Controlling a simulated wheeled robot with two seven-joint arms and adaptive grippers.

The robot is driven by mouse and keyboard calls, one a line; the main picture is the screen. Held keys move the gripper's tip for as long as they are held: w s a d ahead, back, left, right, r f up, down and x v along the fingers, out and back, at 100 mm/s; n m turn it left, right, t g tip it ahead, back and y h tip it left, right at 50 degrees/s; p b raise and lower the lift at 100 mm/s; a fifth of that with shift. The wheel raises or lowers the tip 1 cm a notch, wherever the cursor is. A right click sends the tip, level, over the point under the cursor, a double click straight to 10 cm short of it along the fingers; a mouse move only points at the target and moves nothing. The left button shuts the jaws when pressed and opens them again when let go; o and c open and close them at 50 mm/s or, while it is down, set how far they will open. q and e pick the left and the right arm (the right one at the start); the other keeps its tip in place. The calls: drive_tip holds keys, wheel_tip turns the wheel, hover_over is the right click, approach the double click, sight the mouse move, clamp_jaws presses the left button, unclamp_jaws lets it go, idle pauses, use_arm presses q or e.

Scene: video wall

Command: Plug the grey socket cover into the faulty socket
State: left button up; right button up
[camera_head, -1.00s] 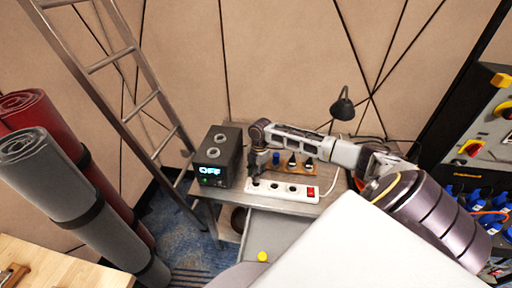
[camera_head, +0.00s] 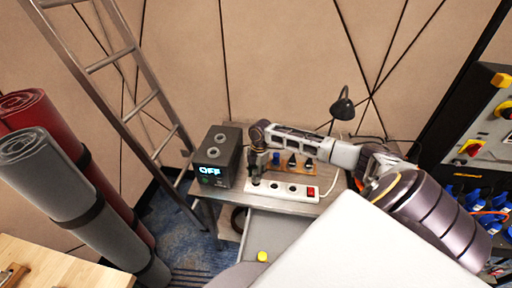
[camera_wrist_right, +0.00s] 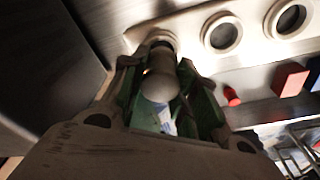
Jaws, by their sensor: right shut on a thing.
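A white power strip (camera_head: 283,190) lies on the grey workbench, with a row of round sockets and a red switch at its right end. My right gripper (camera_head: 255,178) reaches in from the right and points down at the strip's left-end socket. In the right wrist view its green-sided fingers (camera_wrist_right: 165,100) are shut on a grey, round-ended piece, the socket cover (camera_wrist_right: 160,82). The cover lines up with the end socket (camera_wrist_right: 160,40), which it and the fingers partly hide. I cannot tell whether it is seated. My left gripper is out of view.
A dark box with a lit "OFF" display (camera_head: 217,157) stands just left of the gripper. A wooden holder with several small items (camera_head: 295,165) sits behind the strip. A black lamp (camera_head: 342,107) stands at the back right.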

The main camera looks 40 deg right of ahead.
drive_tip(key=shift+p, duration=0.3)
drive_tip(key=shift+f+p, duration=0.15)
drive_tip(key=shift+p, duration=0.15)
idle(1.1)
drive_tip(key=shift+f+b, duration=0.45)
drive_tip(key=shift+f, duration=0.5)
idle(1.2)
drive_tip(key=o, duration=0.9)
drive_tip(key=shift+c, duration=0.2)
drive_tip(key=o, duration=0.4)
drive_tip(key=shift+r, duration=0.15)
